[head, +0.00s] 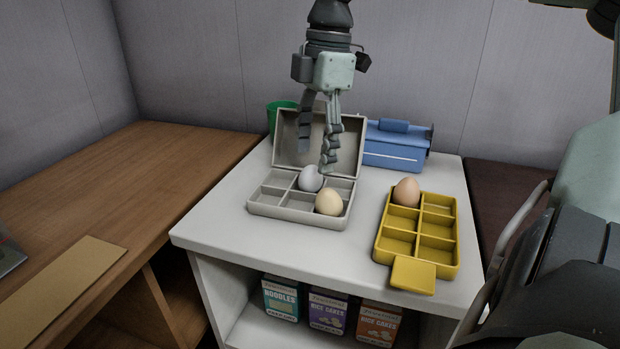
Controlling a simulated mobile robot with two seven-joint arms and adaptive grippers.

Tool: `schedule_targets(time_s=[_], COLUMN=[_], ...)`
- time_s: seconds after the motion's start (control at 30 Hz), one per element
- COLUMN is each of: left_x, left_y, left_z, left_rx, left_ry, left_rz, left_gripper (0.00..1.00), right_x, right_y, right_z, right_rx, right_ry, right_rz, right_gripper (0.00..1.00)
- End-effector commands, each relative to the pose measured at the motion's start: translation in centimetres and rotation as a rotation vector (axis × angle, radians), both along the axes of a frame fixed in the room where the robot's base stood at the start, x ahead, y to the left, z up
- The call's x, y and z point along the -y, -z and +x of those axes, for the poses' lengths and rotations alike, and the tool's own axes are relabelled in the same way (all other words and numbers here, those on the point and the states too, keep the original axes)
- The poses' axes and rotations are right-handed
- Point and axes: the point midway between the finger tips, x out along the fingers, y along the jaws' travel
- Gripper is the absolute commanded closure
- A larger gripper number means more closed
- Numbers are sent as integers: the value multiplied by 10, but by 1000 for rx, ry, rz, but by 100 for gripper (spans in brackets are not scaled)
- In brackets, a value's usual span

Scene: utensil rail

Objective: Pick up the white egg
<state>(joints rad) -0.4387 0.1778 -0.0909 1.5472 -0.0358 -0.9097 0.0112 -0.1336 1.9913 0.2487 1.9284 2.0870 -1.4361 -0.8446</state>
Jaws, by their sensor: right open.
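The white egg (310,179) sits in a back-row compartment, near the middle, of the open grey egg box (272,212). A cream egg (328,203) sits in the front right compartment of the same box. My right gripper (315,158) hangs from above with its fingers pointing down, apart and empty. It is in front of the box's raised lid (350,150), and its fingertips show just above the white egg. I cannot tell how far they are from the egg in depth. My left gripper is not in view.
A yellow tray (417,268) to the right holds a brown egg (407,192) in its back left compartment. A blue box (395,145) and a green container (279,108) stand behind. The white counter (215,226) is clear at its front left. Cartons (328,312) stand on the shelf below.

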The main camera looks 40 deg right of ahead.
Motion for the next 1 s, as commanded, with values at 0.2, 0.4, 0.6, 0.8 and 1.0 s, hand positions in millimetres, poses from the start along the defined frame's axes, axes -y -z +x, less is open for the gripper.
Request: schedule_targets(time_s=[0.2, 0.4, 0.6, 0.8, 1.0], left_x=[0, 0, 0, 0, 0], left_y=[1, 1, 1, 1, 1], left_z=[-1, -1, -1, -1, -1], left_rx=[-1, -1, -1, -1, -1], left_ry=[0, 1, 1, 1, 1], left_rz=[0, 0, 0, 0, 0], left_gripper=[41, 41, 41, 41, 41], right_x=[-4, -4, -4, -4, -4], right_y=[28, 31, 31, 31, 31], right_z=[0, 1, 1, 1, 1], right_rx=[-1, 1, 1, 1, 2], right_ry=[0, 0, 1, 1, 1], right_rz=[-1, -1, -1, -1, -1], right_gripper=[40, 40, 56, 72, 72])
